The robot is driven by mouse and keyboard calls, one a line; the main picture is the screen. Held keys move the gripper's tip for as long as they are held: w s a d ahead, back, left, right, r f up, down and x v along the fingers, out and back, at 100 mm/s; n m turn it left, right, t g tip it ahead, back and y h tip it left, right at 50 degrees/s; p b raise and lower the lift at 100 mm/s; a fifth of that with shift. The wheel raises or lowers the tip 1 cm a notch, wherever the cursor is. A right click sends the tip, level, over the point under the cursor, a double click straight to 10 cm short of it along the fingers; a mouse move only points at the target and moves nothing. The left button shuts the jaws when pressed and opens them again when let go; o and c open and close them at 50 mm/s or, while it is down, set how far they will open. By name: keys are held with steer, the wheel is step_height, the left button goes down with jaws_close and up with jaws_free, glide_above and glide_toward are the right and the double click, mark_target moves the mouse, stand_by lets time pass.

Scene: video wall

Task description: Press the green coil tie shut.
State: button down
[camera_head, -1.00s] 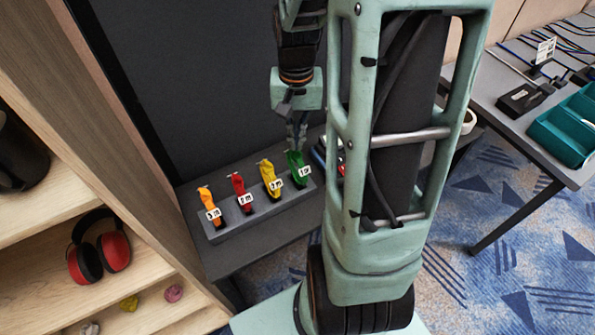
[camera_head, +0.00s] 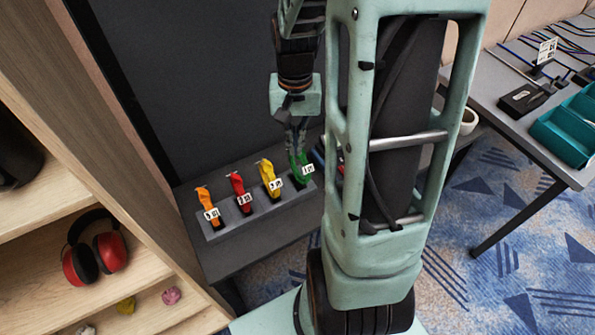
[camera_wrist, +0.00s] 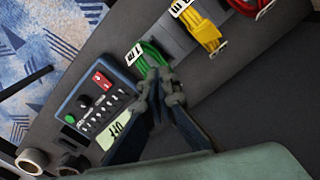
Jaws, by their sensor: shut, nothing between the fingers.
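The green coil (camera_head: 304,176) stands at the right end of a row of coils, with a white tag on it. In the wrist view the green coil (camera_wrist: 147,58) lies just beyond my fingertips. My gripper (camera_head: 298,148) is shut and empty, pointing down at the top of the green coil. In the wrist view the tips of my gripper (camera_wrist: 167,80) meet at the coil's near end and seem to touch it; exact contact is unclear. The fingers hide the top of the coil, so I cannot tell how its tie stands.
Yellow (camera_head: 272,184), red (camera_head: 240,193) and orange (camera_head: 208,207) coils share the grey rack (camera_head: 229,226). A control box (camera_wrist: 97,108) with knobs sits beside the green coil. A wooden shelf (camera_head: 150,310) with red headphones (camera_head: 95,257) stands left; a table with teal trays (camera_head: 568,130) stands right.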

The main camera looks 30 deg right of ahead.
stand_by(0.3)
steer(key=shift+r+p, duration=2.5)
steer(key=shift+r, duration=0.5)
